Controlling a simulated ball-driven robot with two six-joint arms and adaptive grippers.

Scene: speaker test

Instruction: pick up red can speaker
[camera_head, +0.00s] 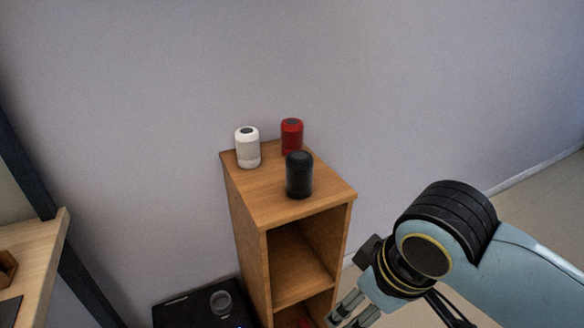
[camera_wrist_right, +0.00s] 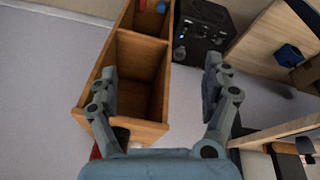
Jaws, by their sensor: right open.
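The red can speaker (camera_head: 291,135) stands upright at the back of the wooden shelf's top (camera_head: 328,192). A white can speaker (camera_head: 247,147) stands to its left and a black one (camera_head: 299,174) in front of it. My right gripper (camera_head: 347,312) is low, to the right of the shelf and apart from the speakers. In the right wrist view my right gripper (camera_wrist_right: 161,78) is open and empty, with the shelf's open compartments behind its fingers. A red patch (camera_wrist_right: 95,152) shows there by the shelf end, mostly hidden by my gripper. My left gripper is not in view.
A large black box (camera_head: 190,308) with a round part stands on the floor left of the shelf; it also shows in the wrist view (camera_wrist_right: 205,38). A wooden table (camera_head: 45,250) is at far left. A wall is close behind the shelf.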

